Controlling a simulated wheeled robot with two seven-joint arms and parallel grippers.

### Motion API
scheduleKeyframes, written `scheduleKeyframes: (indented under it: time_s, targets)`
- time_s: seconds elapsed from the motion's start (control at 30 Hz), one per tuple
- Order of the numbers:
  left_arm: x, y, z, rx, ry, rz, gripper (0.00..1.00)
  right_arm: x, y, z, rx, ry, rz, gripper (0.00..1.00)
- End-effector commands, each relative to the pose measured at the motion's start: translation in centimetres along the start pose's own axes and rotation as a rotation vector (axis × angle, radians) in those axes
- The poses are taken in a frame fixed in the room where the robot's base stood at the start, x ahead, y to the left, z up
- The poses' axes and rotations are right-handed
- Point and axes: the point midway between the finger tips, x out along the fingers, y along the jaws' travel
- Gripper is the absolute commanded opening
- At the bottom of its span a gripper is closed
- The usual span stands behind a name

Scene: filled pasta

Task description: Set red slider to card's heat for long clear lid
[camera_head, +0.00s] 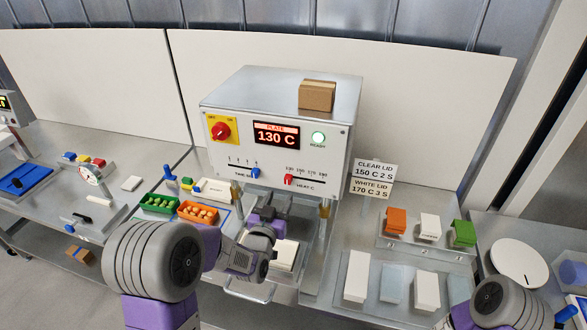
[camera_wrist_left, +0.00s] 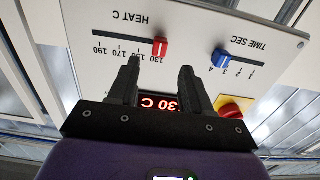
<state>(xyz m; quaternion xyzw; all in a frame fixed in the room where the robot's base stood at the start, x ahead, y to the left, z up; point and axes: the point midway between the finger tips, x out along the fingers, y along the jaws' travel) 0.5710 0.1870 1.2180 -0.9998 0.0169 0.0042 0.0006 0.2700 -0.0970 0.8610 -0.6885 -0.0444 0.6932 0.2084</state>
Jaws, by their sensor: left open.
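The red slider (camera_head: 289,180) sits at the left end of the HEAT C scale on the white machine, by the 130 mark. It also shows in the left wrist view (camera_wrist_left: 160,47), upside down. The display (camera_head: 277,135) reads PLATE 130 C. The card (camera_head: 374,168) reads CLEAR LID 150 C 2 S; the one below (camera_head: 371,188) reads WHITE LID 170 C 3 S. My left gripper (camera_head: 266,208) is open in front of the panel, below the sliders. In the left wrist view its fingers (camera_wrist_left: 158,68) point toward the red slider, with nothing between them. My right gripper is out of frame.
The blue TIME SEC slider (camera_head: 255,173) is left of the red one, near its scale's high end. A red knob (camera_head: 220,131) is at upper left. A brown box (camera_head: 317,95) stands on top. Lids (camera_head: 391,285) and coloured blocks (camera_head: 462,234) are at right.

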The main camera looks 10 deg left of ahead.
Motion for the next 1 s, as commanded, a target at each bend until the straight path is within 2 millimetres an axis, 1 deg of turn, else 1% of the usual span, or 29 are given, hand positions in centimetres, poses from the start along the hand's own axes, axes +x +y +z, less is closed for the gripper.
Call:
scheduleKeyframes:
  time_s: [0.07, 0.17, 0.4, 0.6, 0.73, 1.0]
  targets:
    - [0.2, 0.0, -0.1, 0.0, 0.002, 0.0, 0.49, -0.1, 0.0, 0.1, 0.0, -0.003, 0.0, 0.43]
    - [1.0, 0.0, -0.1, 0.001, 0.0, 0.0, 0.49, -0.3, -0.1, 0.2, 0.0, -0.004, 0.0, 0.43]
    - [4.5, 0.0, -0.1, 0.001, 0.0, 0.001, 0.49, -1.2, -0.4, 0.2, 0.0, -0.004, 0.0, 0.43]
    - [6.8, 0.0, -0.1, 0.0, -0.001, 0.001, 0.49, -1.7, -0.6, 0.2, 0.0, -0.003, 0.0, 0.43]
    - [7.4, 0.0, 0.0, -0.001, -0.001, 0.0, 0.49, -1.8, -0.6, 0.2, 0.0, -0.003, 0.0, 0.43]
    - [7.5, 0.0, 0.1, -0.002, -0.002, 0.0, 0.49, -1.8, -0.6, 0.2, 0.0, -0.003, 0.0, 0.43]
